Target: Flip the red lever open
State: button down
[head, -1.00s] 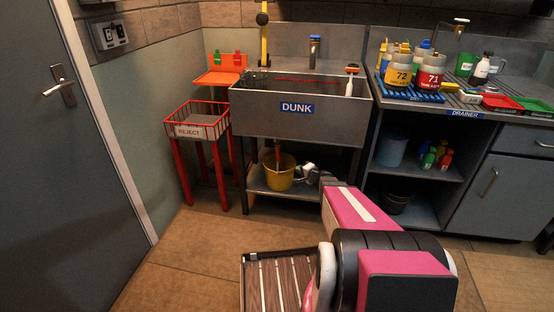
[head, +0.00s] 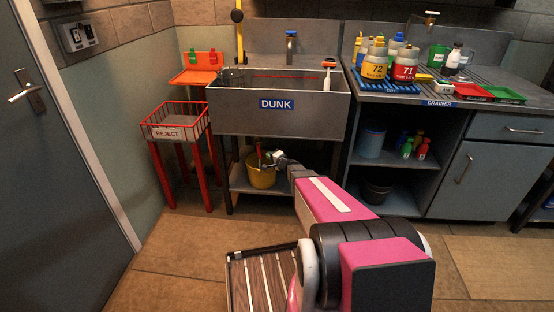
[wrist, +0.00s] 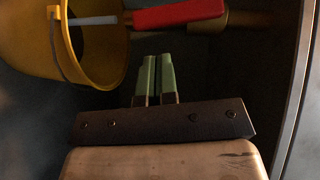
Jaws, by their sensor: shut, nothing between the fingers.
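The red lever (wrist: 178,14) lies across the top of the wrist view, beside a brass-coloured fitting (wrist: 235,22). A small red upright piece also shows below the sink in the head view (head: 259,150), just above the yellow bucket. My gripper (wrist: 154,65) has pale green fingers, which are together and empty. They point toward the lever from below in the picture, with a gap between. In the head view my gripper (head: 270,157) is under the sink, by the bucket's upper right rim.
The yellow bucket (head: 262,178) stands on the shelf under the DUNK sink (head: 225,108). It fills the upper left of the wrist view (wrist: 105,68), close to my fingers. A grey upright (wrist: 298,95) stands at the right. The red-legged REJECT basket (head: 160,132) is left of the sink.

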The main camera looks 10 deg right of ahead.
aim_at(261, 156)
jog(key=shift+w+a+f, duration=0.1)
jog(key=shift+w+a, duration=0.1)
jog(key=shift+a, duration=0.4)
jog(key=shift+w+a+f, duration=0.1)
jog(key=shift+w+a, duration=0.05)
jog(key=shift+a, duration=0.45)
jog(key=shift+w+a+f, duration=0.15)
jog(key=shift+a+f, duration=0.05)
jog(key=shift+a, duration=0.25)
jog(key=shift+w+a+f, duration=0.15)
jog(key=shift+a+f, duration=0.05)
jog(key=shift+a, duration=0.25)
